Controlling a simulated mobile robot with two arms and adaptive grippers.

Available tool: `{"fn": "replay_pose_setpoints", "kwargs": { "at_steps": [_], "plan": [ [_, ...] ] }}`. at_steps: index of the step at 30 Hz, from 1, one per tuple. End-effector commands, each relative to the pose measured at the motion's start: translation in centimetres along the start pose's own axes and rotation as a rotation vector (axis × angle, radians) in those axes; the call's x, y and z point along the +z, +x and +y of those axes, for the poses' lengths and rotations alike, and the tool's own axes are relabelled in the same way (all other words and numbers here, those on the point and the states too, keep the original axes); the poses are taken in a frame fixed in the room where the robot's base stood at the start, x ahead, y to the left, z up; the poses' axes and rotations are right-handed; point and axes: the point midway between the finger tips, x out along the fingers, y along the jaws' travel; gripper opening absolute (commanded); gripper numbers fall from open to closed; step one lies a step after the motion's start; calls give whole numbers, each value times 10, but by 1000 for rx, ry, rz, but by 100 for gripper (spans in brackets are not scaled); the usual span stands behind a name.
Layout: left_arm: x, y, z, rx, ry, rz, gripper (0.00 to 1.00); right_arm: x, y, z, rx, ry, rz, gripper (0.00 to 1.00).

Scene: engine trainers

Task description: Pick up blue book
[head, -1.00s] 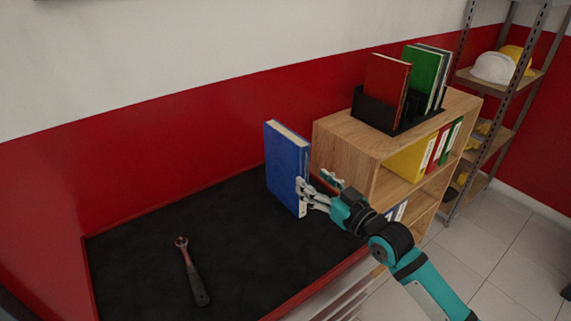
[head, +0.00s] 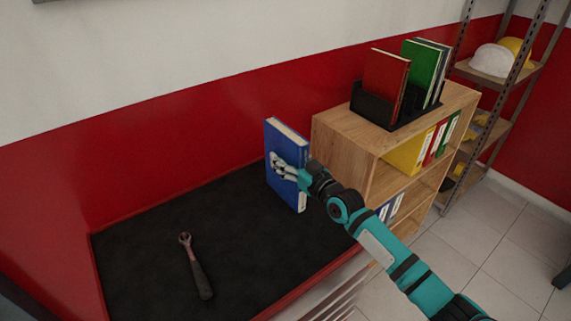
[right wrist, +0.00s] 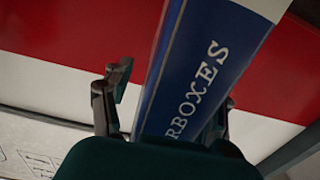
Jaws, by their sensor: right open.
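The blue book (head: 287,146) stands upright on the black mat of the workbench (head: 235,225), near its far right corner, beside the wooden bookcase. In the right wrist view the book (right wrist: 205,65) shows its spine with white letters ending in "RBOXES". My right gripper (head: 278,166) is open and in front of the book in the head view. In the right wrist view its fingers (right wrist: 168,100) lie on either side of the book, with a visible gap on the left. The lower end of the spine is hidden behind the gripper body. My left gripper is not in view.
A wrench (head: 196,266) lies on the mat at the left. The wooden bookcase (head: 345,150) holds binders and has a black rack (head: 385,114) with red and green books on top. A metal shelf (head: 480,145) with helmets stands at the right. The mat's middle is clear.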

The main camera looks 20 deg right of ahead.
Motion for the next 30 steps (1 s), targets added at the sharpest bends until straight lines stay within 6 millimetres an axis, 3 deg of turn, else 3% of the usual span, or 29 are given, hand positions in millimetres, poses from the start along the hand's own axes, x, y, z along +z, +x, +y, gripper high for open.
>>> {"fn": "replay_pose_setpoints", "kwargs": {
  "at_steps": [5,18,30],
  "plan": [
    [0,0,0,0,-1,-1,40,0,0,0,0,1,0,55],
    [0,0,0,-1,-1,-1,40,0,0,0,0,1,0,0],
    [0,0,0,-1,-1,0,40,-5,0,0,0,0,9,0]
  ]
}}
